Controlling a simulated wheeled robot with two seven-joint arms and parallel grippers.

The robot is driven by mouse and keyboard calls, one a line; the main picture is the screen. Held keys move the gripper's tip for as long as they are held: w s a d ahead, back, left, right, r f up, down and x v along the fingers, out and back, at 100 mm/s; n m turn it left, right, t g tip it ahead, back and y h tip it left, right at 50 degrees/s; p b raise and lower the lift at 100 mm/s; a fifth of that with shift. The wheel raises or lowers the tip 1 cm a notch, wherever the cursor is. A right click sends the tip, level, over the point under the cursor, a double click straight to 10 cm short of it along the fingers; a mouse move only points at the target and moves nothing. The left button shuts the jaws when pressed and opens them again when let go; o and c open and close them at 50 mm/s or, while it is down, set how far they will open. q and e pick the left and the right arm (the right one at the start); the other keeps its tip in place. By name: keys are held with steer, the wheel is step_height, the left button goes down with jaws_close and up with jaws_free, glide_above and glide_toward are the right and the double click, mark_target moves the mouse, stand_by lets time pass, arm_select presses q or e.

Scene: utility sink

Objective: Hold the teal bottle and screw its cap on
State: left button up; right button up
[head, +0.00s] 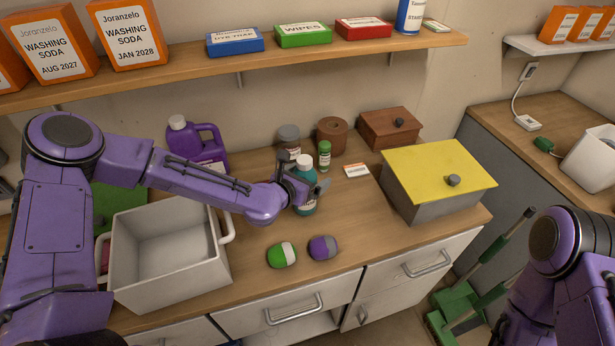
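The teal bottle (306,174) stands upright on the wooden counter, right of the white bin. A white cap (304,160) shows at its top; whether it is screwed down or only resting there is too small to tell. My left gripper (307,187) comes in from the left at the bottle's upper body, with dark finger parts on both sides of it. The gripper hides part of the bottle's middle, and I cannot tell whether the fingers press on it. My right arm shows at the lower right, but its gripper is out of view.
Close behind the bottle stand a green jar (324,155), a grey-lidded jar (288,138) and a brown round container (332,134). A yellow-lidded box (440,170) is at right. A green-white item (282,255) and a purple-grey item (323,247) lie in front. The white bin (122,262) stands left.

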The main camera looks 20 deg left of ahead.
arm_select(q)
steer(key=shift+r, duration=0.15)
steer(key=b+v, duration=0.1)
steer(key=v, duration=1.1)
